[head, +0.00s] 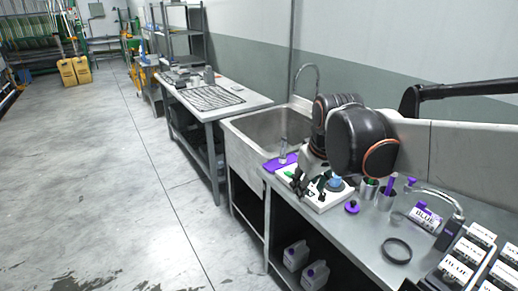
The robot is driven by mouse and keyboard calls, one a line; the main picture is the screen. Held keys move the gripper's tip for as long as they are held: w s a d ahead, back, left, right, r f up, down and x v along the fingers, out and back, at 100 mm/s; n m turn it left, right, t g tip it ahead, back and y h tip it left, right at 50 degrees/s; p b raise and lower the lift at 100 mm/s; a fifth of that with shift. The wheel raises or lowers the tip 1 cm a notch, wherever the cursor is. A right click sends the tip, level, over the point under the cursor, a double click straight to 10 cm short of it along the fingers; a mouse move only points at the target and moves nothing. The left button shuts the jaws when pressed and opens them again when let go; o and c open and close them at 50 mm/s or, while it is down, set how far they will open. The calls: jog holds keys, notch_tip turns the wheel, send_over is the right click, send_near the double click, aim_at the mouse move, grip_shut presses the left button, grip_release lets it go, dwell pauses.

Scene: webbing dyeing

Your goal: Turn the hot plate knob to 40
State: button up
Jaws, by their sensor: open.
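The white hot plate (321,207) sits on the metal counter beside the sink. My gripper (311,193) is low over the hot plate, with its dark fingers apart and nothing seen between them. The fingers cover part of the plate's front and top. I cannot make out the knob or its scale; it is hidden by the fingers or too small to tell. A small blue item (336,184) shows on the hot plate, right of the fingers. Whether the fingers touch the hot plate cannot be told.
A purple mat (271,165) lies left of the hot plate. The sink (238,150) is behind left.

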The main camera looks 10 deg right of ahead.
jog(key=n+g+p, duration=0.4)
jog(key=p, duration=0.5)
send_over(323, 193)
notch_tip(323, 193, down, 6)
notch_tip(323, 193, down, 13)
jog(key=b, duration=0.3)
jog(key=shift+s+a+f, duration=0.1)
jog(key=shift+f, duration=0.05)
grip_shut()
